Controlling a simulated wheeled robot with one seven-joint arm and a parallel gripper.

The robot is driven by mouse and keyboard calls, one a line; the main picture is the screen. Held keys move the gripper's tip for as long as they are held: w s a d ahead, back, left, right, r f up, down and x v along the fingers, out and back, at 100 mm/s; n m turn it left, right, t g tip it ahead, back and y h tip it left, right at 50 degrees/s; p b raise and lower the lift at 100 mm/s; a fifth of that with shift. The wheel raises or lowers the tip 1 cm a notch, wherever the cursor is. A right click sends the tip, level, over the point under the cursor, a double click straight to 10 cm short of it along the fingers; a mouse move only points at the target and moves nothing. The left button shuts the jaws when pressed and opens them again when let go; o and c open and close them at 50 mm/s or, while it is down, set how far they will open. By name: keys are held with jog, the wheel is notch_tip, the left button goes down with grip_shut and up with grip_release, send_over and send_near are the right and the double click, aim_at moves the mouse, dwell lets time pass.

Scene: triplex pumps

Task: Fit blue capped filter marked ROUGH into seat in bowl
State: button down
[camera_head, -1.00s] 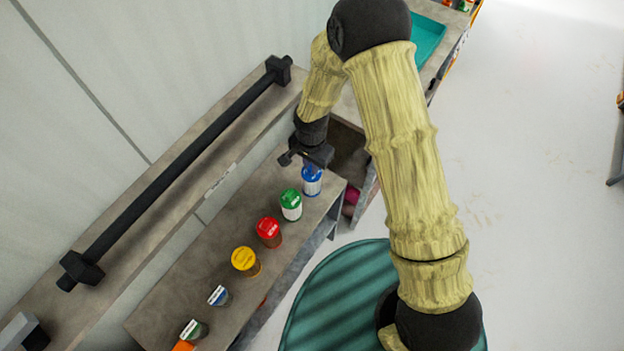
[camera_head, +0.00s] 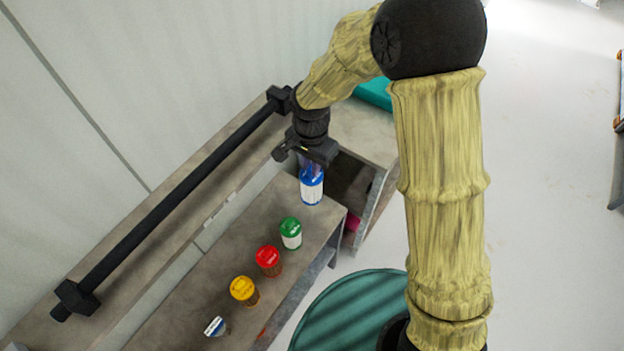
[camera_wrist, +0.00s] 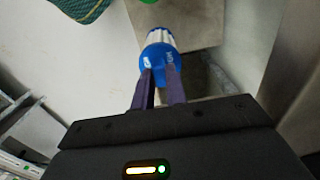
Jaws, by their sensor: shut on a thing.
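The blue capped filter (camera_head: 312,186) has a white body with a blue band and hangs upright below my gripper (camera_head: 311,166). My gripper is shut on its blue cap, and the filter appears raised above the shelf's far end. In the wrist view the blue cap (camera_wrist: 158,60) sits between the two purple fingers of my gripper (camera_wrist: 160,80). White lettering shows on the cap but is too small to read. No bowl or seat can be made out in these views.
On the shelf (camera_head: 200,265) stand a green capped filter (camera_head: 291,233), a red one (camera_head: 267,261), a yellow one (camera_head: 244,290) and a small white-topped item (camera_head: 215,327). A black rail (camera_head: 180,195) runs along the wall side. A round teal surface (camera_head: 335,305) lies in front.

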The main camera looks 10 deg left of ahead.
notch_tip(320, 180, up, 5)
jog(key=shift+f, duration=0.1)
dwell(0.6)
